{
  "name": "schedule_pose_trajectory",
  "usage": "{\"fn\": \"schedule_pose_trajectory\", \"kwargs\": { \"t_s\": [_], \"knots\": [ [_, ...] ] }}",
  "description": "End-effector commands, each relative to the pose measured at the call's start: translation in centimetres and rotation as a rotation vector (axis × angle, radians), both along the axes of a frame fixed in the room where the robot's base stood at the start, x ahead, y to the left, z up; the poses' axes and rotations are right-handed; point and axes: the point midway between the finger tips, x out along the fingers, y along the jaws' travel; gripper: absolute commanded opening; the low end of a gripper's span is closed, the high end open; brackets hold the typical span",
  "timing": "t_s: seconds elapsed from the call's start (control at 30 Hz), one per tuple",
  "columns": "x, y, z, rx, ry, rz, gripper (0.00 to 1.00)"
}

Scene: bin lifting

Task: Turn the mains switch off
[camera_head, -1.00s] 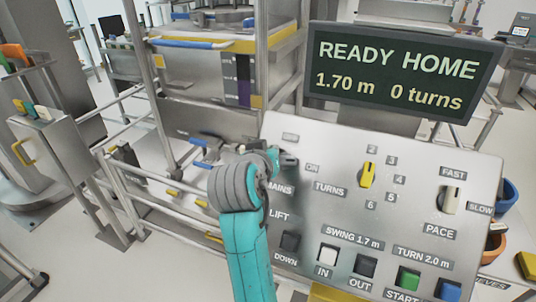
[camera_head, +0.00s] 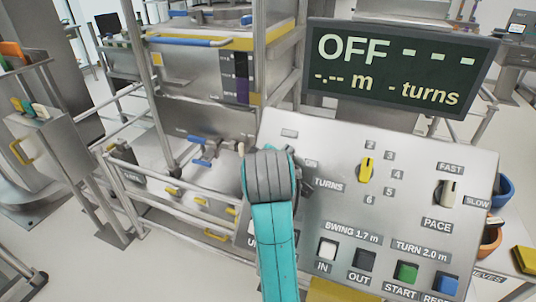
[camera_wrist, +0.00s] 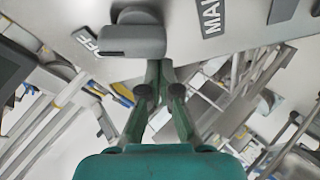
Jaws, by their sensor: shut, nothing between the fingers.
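The control panel (camera_head: 400,170) faces me in the head view. Its display (camera_head: 402,68) reads OFF with dashes. My arm's end covers the mains switch in the head view. In the wrist view the grey mains switch knob (camera_wrist: 132,40) points towards the OFF label (camera_wrist: 86,40), with the MAINS label (camera_wrist: 211,16) on its other side. My gripper (camera_wrist: 160,66) is shut and empty, with its fingertips beside the knob, just below it in the wrist view. I cannot tell whether they touch it. The fingertips are hidden in the head view.
The panel also carries a yellow TURNS knob (camera_head: 366,170), a PACE knob (camera_head: 446,194) and several push buttons, including a green START button (camera_head: 406,272). A metal frame with rails (camera_head: 150,90) stands at the left.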

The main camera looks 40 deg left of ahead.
Motion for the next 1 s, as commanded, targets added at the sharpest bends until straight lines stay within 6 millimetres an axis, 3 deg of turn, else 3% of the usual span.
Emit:
{"fn": "schedule_pose_trajectory", "kwargs": {
  "t_s": [0.17,1.0],
  "knots": [
    [-0.1,-0.3,-0.2,-0.108,-0.027,0.093,0.00],
    [-0.1,-0.2,1.4,-0.100,-0.025,0.086,0.00]
  ]
}}
